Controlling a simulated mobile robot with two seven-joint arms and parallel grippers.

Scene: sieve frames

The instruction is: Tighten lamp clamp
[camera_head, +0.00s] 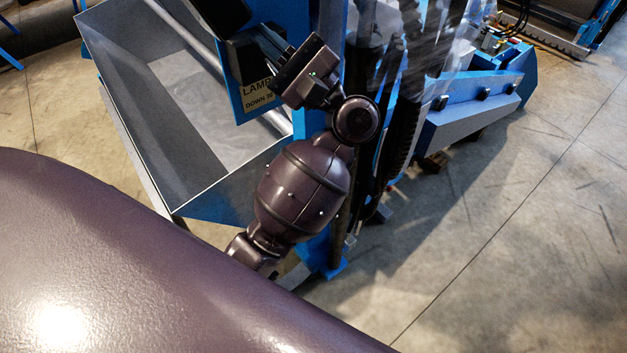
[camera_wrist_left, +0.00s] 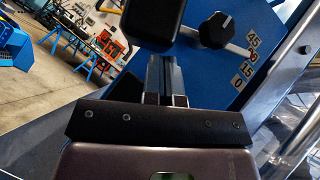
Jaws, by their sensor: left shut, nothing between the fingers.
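A blue plate (camera_head: 231,97) with a label (camera_head: 258,92) reading "LAMP" and "DOWN" stands at the machine's top left. In the left wrist view, the blue plate (camera_wrist_left: 262,75) has an angle scale (camera_wrist_left: 249,60) with 45, 15 and 0. A black clamp knob (camera_wrist_left: 216,30) sits on a pale bar beside the scale. A black block, perhaps the lamp head (camera_wrist_left: 155,22), is left of the knob; it may be the dark block (camera_head: 222,14) in the head view. My left gripper (camera_head: 268,40) is shut and empty, its fingers (camera_wrist_left: 166,62) below and left of the knob, apart from it.
A grey metal bin (camera_head: 118,110) lies left of my arm. A clear guard (camera_head: 430,45) and black hoses are close on its right, with a blue-grey machine arm (camera_head: 465,105) beyond. Concrete floor (camera_head: 480,240) is open at lower right. A blue workbench (camera_wrist_left: 85,60) stands far behind.

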